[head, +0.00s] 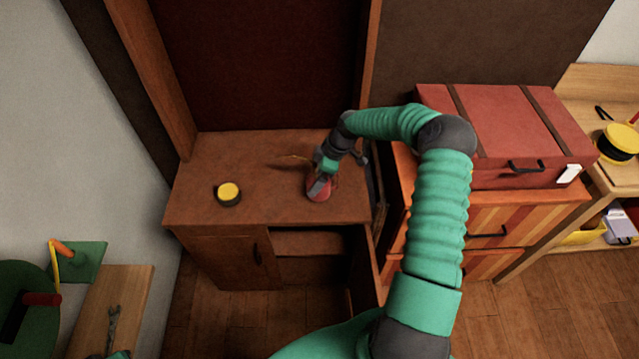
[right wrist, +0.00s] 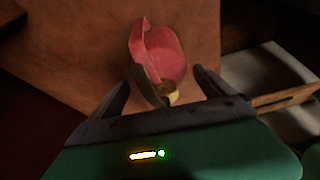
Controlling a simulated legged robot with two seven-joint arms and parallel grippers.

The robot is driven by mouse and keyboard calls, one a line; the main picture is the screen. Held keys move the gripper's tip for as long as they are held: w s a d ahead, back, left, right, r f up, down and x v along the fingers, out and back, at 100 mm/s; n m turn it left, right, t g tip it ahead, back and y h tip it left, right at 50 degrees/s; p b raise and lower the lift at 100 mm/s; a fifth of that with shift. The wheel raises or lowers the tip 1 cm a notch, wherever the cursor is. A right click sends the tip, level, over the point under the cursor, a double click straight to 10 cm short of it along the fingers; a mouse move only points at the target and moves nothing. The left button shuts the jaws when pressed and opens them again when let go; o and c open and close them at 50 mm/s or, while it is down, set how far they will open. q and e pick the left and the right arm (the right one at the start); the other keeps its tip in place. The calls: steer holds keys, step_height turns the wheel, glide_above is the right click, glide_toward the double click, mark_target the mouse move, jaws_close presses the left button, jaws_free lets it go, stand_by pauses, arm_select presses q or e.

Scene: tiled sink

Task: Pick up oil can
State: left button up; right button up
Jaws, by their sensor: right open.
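The oil can (head: 318,188) is red with a dark part and stands on the brown wooden cabinet top, near its right side. A thin spout seems to reach left from behind it. My right gripper (head: 330,166) is close to the can and partly covers it. In the right wrist view the red can (right wrist: 168,52) lies ahead of and between the two spread fingers of my right gripper (right wrist: 162,84). The fingers are open, with a gap on each side of the can.
A yellow-topped round tin (head: 228,194) stands left on the cabinet top (head: 270,208). The cabinet's right door (head: 363,268) is open. A red chest (head: 500,130) sits on drawers to the right. A bench with a wrench (head: 113,322) is at lower left.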

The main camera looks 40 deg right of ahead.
steer(key=shift+w+a+f, duration=0.2)
steer(key=shift+a+f, duration=0.25)
steer(key=shift+a, duration=0.15)
steer(key=shift+s+d+r, duration=0.1)
steer(key=shift+s, duration=0.05)
steer(key=shift+c, duration=0.3)
steer(key=shift+d+f, duration=0.3)
steer(key=shift+d, duration=0.2)
steer(key=c, duration=0.7)
steer(key=shift+a+r, duration=0.25)
steer(key=shift+a, duration=0.1)
steer(key=c, duration=1.1)
steer(key=shift+d, duration=0.15)
